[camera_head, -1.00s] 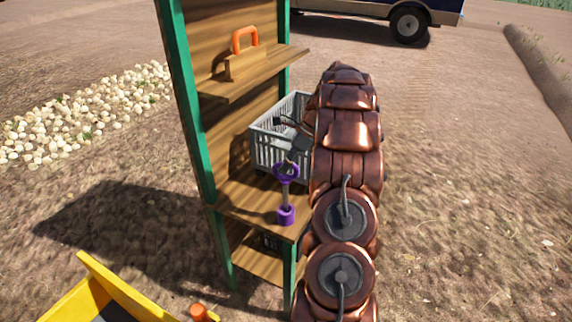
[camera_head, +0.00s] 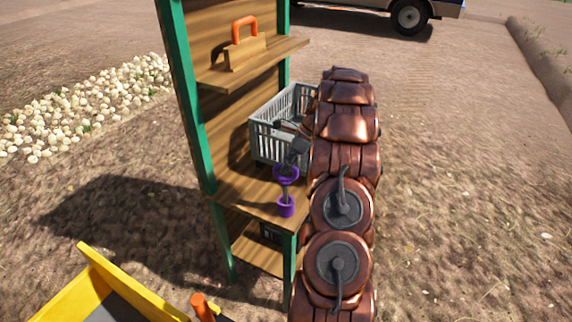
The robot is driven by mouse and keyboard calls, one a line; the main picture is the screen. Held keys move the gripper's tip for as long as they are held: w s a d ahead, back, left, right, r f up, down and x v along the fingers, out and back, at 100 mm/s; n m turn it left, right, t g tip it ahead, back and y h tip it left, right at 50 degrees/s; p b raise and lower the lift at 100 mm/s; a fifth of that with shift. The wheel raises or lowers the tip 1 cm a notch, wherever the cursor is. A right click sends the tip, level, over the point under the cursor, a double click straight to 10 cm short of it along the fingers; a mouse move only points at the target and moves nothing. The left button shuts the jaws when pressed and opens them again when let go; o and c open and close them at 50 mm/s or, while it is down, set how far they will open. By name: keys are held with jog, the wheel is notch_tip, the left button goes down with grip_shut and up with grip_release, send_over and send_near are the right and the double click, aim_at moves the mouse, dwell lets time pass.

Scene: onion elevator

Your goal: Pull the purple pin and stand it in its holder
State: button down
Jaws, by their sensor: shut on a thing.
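The purple pin has a purple ring head (camera_head: 286,174) and a short stretch of grey shaft showing below it. My gripper (camera_head: 289,165) reaches in from the right and is shut on the ring head; its fingertips are small and partly hidden. The pin is upright, directly above the purple holder (camera_head: 286,208). The holder is a short cup near the front corner of the middle shelf (camera_head: 255,202). The shaft's lower end meets the holder's mouth and seems to be inside it; how deep I cannot tell.
A grey slatted crate (camera_head: 268,140) stands behind the pin, close to my gripper. An orange-handled wooden block (camera_head: 243,50) sits on the upper shelf. Green posts (camera_head: 203,150) frame the rack. A yellow bin (camera_head: 105,285) and an orange knob (camera_head: 199,300) are at the lower left.

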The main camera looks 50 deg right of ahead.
jog(key=shift+f, duration=0.2)
jog(key=c, duration=1)
grip_release()
jog(key=v, duration=1.2)
jog(key=shift+a, duration=0.1)
